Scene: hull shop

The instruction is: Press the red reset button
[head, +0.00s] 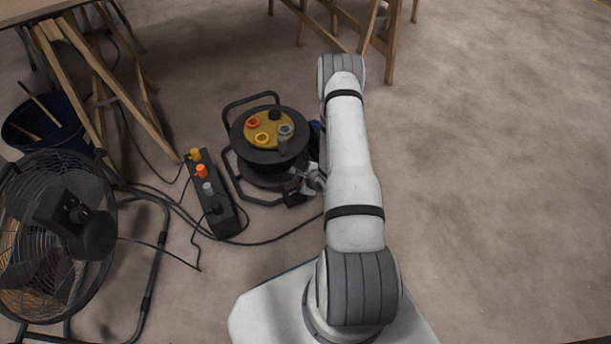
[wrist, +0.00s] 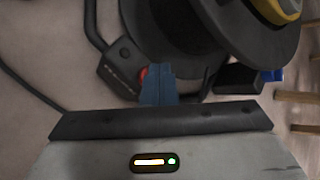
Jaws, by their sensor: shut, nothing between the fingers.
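The red reset button (wrist: 142,72) shows in the wrist view as a small red patch on a black box (wrist: 119,67) attached to the frame of a cable reel. My gripper (wrist: 157,72) is shut and empty, its bluish fingers pointing at the box. The fingertips lie just right of the visible red and partly cover the button. I cannot tell whether they touch it. In the head view the cable reel (head: 262,168) stands on the floor left of my arm, with the black box (head: 294,196) low at its right front. My gripper (head: 308,180) is beside that box, partly hidden by my arm.
A power strip (head: 222,214) with coloured plugs lies left of the reel, with loose cables (head: 275,238) across the floor. A floor fan (head: 55,235), a blue bucket (head: 40,122) and wooden trestles (head: 95,75) stand further left. The floor on the right is clear.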

